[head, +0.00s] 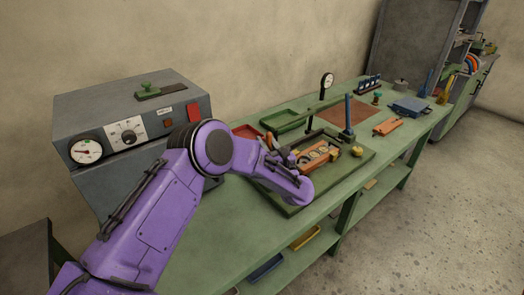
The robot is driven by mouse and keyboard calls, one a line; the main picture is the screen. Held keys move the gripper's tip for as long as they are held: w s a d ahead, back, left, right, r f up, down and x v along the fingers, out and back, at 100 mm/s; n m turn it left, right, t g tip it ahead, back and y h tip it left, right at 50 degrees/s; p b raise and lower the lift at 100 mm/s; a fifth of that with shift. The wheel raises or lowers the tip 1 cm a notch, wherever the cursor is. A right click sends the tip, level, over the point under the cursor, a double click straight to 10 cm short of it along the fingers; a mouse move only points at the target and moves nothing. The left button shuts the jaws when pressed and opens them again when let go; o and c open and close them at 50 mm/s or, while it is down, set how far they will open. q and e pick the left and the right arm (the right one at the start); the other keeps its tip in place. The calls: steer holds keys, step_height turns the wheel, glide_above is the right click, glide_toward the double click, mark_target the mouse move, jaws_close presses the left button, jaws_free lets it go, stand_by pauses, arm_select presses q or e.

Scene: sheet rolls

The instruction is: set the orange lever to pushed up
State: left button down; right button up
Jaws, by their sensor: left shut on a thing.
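My left arm comes in from the left, and its gripper (273,143) is at the left side of a small fixture with orange parts (318,157) on the green tray (335,172). The gripper is shut on the orange lever (269,137), of which only a small bit shows between the fingers. The wrist hides much of the lever, so its exact angle is hard to tell. My right gripper is out of view.
A grey control box (130,125) with dials stands to the left.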

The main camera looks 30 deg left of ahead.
arm_select(q)
steer(key=shift+s+d+f+m+t+y+b, duration=0.1)
steer(key=shift+s+d+m+t+y+b, duration=0.2)
steer(key=shift+d+t+y+b, duration=0.75)
steer(key=shift+s+d+f+m+g+h+b, duration=0.15)
steer(key=shift+s+d+b, duration=0.25)
steer(key=shift+b, duration=1.4)
steer(key=shift+s+d+r+m+t+y+b, duration=0.1)
steer(key=shift+s+d+m+t+y+b, duration=0.15)
steer(key=shift+d+t+y+b, duration=0.8)
steer(key=shift+a+g+h+b, duration=0.3)
steer(key=shift+g+h, duration=0.15)
steer(key=c, duration=1)
jaws_free()
steer(key=shift+b+v, duration=1.55)
steer(key=shift+v, duration=3.7)
